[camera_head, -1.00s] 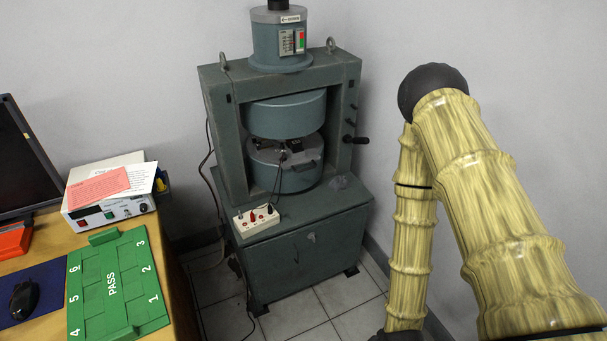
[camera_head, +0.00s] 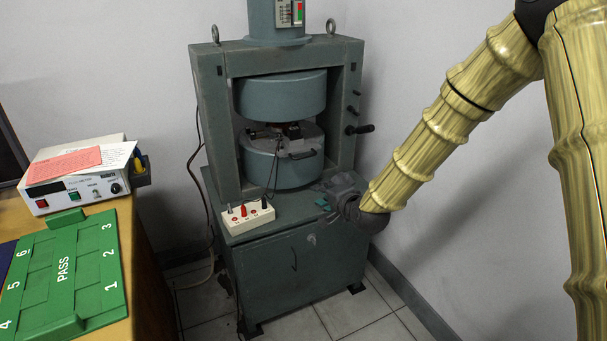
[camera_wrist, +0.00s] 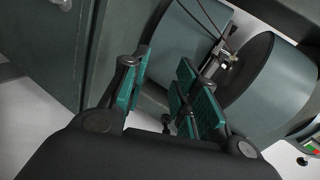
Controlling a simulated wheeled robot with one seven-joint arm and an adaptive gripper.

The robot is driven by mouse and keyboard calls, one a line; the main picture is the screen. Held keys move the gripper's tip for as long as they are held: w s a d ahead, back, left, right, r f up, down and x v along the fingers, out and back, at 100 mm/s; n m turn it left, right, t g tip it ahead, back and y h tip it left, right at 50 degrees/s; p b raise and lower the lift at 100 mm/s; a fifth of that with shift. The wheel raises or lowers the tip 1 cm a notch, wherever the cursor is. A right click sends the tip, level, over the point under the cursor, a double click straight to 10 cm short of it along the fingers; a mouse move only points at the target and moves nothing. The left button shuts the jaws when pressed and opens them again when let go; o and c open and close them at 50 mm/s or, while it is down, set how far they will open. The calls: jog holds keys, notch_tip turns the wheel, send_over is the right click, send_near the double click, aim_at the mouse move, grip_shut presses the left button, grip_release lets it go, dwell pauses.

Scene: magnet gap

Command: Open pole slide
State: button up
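The magnet stands in a grey-green frame (camera_head: 214,120), with an upper pole (camera_head: 282,98) and a lower pole (camera_head: 275,165) and a dark gap between them. Which part is the pole slide I cannot tell for sure. My gripper (camera_head: 322,203) is low at the right front of the lower pole, over the cabinet top. In the wrist view my gripper (camera_wrist: 162,82) has its teal-padded fingers apart with nothing held. The poles (camera_wrist: 180,50) lie beyond them; the right finger hides part of the magnet.
A white socket box (camera_head: 248,218) with cables is on the cabinet top, left of my gripper. A black-knobbed lever (camera_head: 360,129) sticks out of the frame's right side. A desk at left holds a white instrument (camera_head: 78,190) and green board (camera_head: 66,268). Floor at right is clear.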

jog(key=m+t+b, duration=0.1)
jog(key=t+b, duration=0.1)
send_near(304, 157)
jog(key=shift+m+y, duration=0.3)
jog(key=shift+y, duration=0.1)
jog(key=b+x, duration=0.1)
jog(key=x, duration=0.6)
jog(key=b+x, duration=0.1)
jog(key=x, duration=0.2)
jog(key=shift+w+d+f+b, duration=0.2)
jog(key=shift+w+f+b, duration=0.05)
jog(key=shift+w+b, duration=0.05)
grip_shut()
